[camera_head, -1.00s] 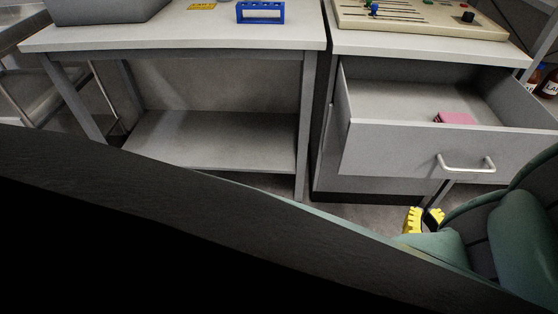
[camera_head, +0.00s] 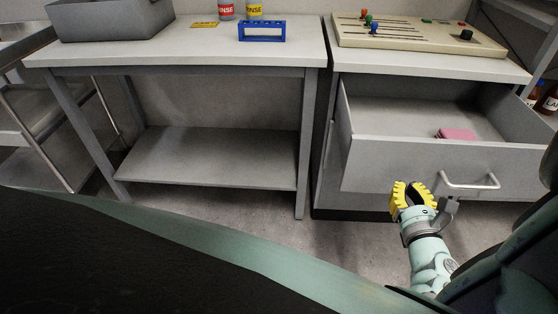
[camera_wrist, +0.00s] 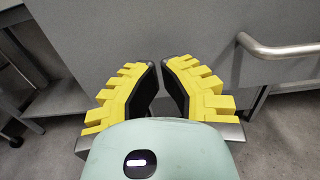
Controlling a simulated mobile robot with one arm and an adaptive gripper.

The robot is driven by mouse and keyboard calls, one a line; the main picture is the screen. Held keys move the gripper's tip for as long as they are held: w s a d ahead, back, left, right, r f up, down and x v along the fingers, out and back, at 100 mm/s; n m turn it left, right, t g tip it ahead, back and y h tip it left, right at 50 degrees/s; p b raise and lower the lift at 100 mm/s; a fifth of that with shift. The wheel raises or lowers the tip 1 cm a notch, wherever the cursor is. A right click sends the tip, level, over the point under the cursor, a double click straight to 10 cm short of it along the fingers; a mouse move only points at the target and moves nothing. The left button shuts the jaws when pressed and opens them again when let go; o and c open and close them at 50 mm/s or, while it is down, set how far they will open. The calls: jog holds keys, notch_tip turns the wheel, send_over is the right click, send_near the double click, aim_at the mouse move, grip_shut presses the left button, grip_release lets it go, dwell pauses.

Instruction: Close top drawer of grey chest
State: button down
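The grey chest (camera_head: 327,180) stands at the right in the head view, with its top drawer (camera_head: 380,168) pulled well out. A pink item (camera_head: 456,134) lies inside the drawer. The drawer's silver bar handle (camera_head: 468,184) is on its front; it also shows at the right in the wrist view (camera_wrist: 282,50). My gripper (camera_head: 411,190) has yellow ridged fingers and is just left of the handle, near the lower edge of the drawer front. In the wrist view the fingers (camera_wrist: 160,70) are apart with nothing between them, facing the grey drawer front (camera_wrist: 205,30). I cannot tell whether they touch it.
A control board (camera_head: 420,38) with coloured knobs lies on the chest top. A grey table (camera_head: 300,60) stands left of the chest, bearing a grey bin (camera_head: 110,22) and a blue rack (camera_head: 262,32). Brown bottles (camera_head: 546,100) stand at the far right. Floor in front is clear.

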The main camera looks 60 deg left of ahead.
aim_at(400, 172)
jog(key=shift+x, duration=1.9)
